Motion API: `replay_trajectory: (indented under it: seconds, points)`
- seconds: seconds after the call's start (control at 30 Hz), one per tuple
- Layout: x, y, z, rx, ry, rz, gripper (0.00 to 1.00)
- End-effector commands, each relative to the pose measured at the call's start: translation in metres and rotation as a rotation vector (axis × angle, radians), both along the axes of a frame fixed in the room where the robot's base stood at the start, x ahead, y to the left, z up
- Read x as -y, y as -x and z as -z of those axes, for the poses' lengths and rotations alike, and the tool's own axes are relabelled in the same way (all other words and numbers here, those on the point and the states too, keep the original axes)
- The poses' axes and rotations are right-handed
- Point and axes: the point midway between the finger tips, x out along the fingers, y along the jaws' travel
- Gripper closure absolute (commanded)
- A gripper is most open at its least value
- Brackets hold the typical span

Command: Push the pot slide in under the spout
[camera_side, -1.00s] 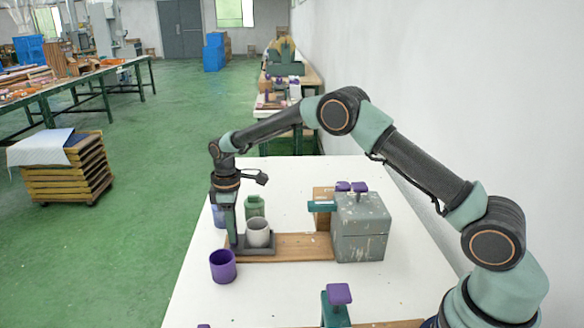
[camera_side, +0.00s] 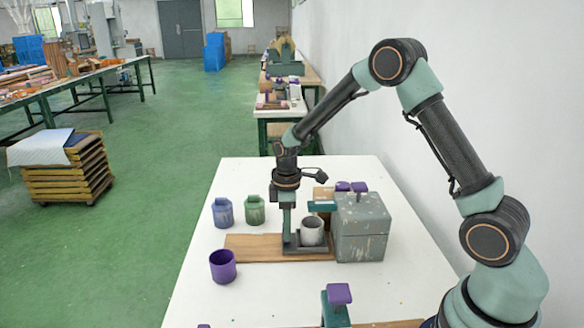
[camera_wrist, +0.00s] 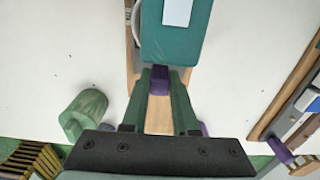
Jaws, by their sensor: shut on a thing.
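The dark grey pot slide (camera_side: 310,250) sits on a wooden board (camera_side: 265,247), near the grey box (camera_side: 360,228). A light grey pot (camera_side: 312,231) stands upright on the slide. The teal spout (camera_side: 321,206) sticks out left from the box, above the pot's rim. My gripper (camera_side: 289,243) points down at the slide's left end. In the wrist view, my gripper (camera_wrist: 160,84) is shut on a small purple block (camera_wrist: 159,80), likely the slide's handle. A teal block (camera_wrist: 172,35), likely the spout, hides most of the pot there.
A blue pot (camera_side: 223,212) and a green pot (camera_side: 255,211) stand behind the board's left part. A purple pot (camera_side: 222,266) stands in front of it. A teal post with a purple knob (camera_side: 339,294) is at the front. The board's left part is bare.

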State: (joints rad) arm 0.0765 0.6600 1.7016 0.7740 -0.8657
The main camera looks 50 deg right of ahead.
Motion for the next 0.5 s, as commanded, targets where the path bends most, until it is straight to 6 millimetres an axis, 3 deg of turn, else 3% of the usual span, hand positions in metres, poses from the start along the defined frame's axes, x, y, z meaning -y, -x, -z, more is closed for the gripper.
replay_trajectory:
  seconds: [0.23, 0.27, 0.3, 0.5]
  points:
    - [0.0038, 0.0026, -0.0005, -0.008, -0.001, 0.007, 1.0]
    - [0.0038, 0.0026, -0.0005, -0.009, -0.001, 0.007, 0.61]
    - [0.0038, 0.0026, -0.0004, -0.009, -0.001, 0.007, 0.46]
    - [0.0027, 0.0021, 0.0001, -0.007, 0.0, 0.005, 0.43]
